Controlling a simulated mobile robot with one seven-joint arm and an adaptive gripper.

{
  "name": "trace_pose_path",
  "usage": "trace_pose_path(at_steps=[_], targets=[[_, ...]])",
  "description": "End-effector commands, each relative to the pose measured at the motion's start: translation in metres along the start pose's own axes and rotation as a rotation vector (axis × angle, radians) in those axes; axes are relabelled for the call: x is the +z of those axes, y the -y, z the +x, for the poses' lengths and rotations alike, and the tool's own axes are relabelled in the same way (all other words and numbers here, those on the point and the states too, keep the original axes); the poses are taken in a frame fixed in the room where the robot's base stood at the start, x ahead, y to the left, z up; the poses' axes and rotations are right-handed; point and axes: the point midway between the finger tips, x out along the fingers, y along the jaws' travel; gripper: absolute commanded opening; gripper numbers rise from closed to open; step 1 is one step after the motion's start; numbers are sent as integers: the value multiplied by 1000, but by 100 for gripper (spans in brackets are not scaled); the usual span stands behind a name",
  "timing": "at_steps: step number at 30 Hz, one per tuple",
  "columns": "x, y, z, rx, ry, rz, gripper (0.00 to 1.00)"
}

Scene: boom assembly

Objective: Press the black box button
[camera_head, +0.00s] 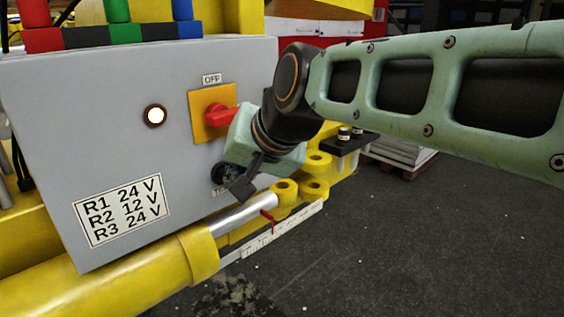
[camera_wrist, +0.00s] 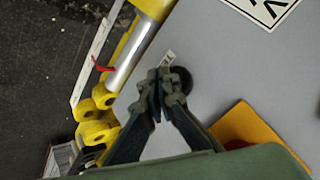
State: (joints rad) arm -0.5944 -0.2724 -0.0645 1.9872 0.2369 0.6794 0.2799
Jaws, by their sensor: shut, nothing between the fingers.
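The round black button (camera_head: 217,173) is on the front of the grey box (camera_head: 110,110), below the red switch. My gripper (camera_head: 237,184) is in front of it and hides part of it and of the small label below. In the wrist view the button (camera_wrist: 184,79) shows as a dark disc just behind and right of my fingertips (camera_wrist: 162,82). The fingers are shut and empty, with the tips together close to the box face. I cannot tell whether they touch the button.
A red rotary switch on an orange plate (camera_head: 201,125) marked OFF is just above my gripper. A lit white lamp (camera_head: 155,115) sits to its left. A yellow cylinder (camera_head: 140,273) with a silver rod (camera_head: 240,216) runs below the box.

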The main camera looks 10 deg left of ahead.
Motion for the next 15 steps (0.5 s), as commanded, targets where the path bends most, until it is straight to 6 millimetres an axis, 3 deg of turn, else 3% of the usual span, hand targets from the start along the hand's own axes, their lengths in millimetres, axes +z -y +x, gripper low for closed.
trace_pose_path(at_steps=[15], targets=[[-3, 3, 5, 1, 0, 1, 0]])
